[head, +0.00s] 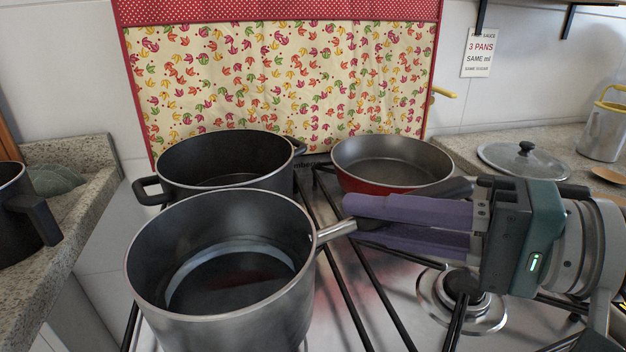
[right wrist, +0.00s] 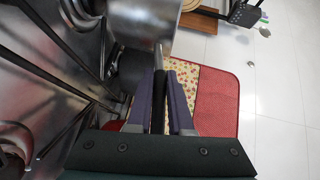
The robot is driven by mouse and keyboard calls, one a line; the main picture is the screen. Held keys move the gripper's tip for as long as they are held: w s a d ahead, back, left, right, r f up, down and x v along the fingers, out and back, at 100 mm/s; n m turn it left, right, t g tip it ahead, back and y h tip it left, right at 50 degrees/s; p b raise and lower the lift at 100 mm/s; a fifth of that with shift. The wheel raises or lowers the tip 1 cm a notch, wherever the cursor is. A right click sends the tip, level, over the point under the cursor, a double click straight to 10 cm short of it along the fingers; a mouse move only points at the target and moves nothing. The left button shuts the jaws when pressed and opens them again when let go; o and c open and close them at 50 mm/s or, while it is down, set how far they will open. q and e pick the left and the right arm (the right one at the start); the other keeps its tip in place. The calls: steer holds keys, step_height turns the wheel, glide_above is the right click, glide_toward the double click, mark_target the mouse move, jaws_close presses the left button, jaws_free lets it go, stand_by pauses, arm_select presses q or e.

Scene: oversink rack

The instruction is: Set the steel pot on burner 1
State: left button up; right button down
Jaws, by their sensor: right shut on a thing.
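The steel pot (head: 225,320) is at the front left of the stove in the head view, upright, with a dark, shiny inside. Its base is hidden, so I cannot tell whether it touches the grate. My right gripper (head: 350,222) reaches in from the right, its purple fingers shut on the pot's handle (head: 335,231). In the right wrist view the dark handle (right wrist: 160,100) lies between the fingers, and the pot's shiny wall (right wrist: 148,25) shows beyond. A bare burner (head: 463,290) is at the front right; no burner number is readable. My left gripper is out of view.
A black pot (head: 225,150) stands behind the steel pot, close to it. A red pan (head: 385,175) stands at the back right. A glass lid (head: 525,160) and a metal canister (head: 603,130) are on the right counter. Another dark pot (head: 22,215) is on the left counter.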

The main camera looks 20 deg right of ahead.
steer(key=shift+f+b, duration=0.45)
steer(key=shift+f, duration=0.35)
steer(key=shift+f+b, duration=0.55)
steer(key=shift+f, duration=0.05)
steer(key=c, duration=0.7)
jaws_free()
steer(key=shift+c, duration=0.2)
steer(key=shift+f, duration=0.15)
